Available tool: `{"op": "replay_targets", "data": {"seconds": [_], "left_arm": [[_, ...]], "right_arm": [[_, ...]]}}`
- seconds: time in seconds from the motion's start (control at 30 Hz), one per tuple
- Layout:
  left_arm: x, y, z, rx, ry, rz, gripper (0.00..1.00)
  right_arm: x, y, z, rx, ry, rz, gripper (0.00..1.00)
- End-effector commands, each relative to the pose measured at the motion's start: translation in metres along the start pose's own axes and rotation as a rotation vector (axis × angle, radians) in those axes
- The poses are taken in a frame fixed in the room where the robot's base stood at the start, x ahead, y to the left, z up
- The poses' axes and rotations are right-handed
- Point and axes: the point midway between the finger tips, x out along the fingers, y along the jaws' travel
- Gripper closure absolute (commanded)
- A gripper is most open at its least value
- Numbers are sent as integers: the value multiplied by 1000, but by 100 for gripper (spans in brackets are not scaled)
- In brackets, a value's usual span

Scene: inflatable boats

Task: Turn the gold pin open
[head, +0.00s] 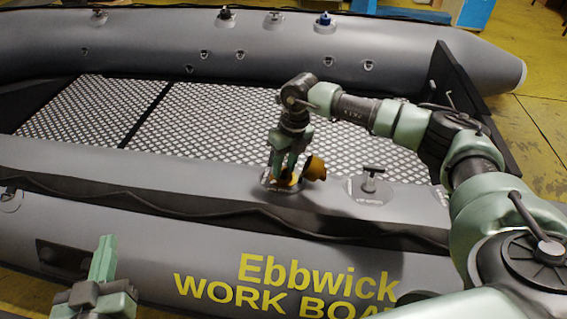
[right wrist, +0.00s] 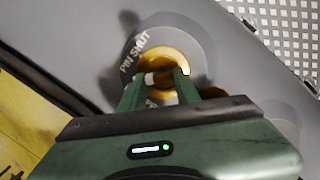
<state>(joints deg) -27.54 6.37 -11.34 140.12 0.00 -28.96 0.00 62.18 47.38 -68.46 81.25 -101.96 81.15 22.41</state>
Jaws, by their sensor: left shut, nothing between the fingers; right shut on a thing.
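The gold valve with the gold pin (right wrist: 152,53) is set in a round grey plate on the near tube of the grey boat. In the right wrist view, the words "PIN SHUT" stand on the plate beside the gold ring. My right gripper (head: 277,176) points down into the valve and is shut on the pin, which my fingers (right wrist: 160,90) mostly hide. A gold cap (head: 315,168) sits tilted just right of the fingers in the head view. My left gripper (head: 106,245) is shut and empty, low at the left, in front of the near tube.
A dark T-shaped handle (head: 372,172) stands on another valve plate to the right on the same tube. Several valves, one with a blue top (head: 325,19), sit on the far tube. The patterned boat floor (head: 210,122) is clear. A dark transom board (head: 470,105) rises at right.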

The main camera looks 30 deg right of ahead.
Motion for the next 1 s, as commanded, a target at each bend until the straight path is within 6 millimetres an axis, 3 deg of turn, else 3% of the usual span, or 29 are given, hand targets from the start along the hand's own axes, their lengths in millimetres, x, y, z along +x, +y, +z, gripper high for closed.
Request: {"op": "replay_targets", "data": {"seconds": [0.4,1.0], "left_arm": [[-3,-3,18,1,-94,-6,100],[0,0,-2,0,16,0,100]], "right_arm": [[0,-3,-1,-380,1,79,100],[0,-6,-1,-731,2,148,100]]}}
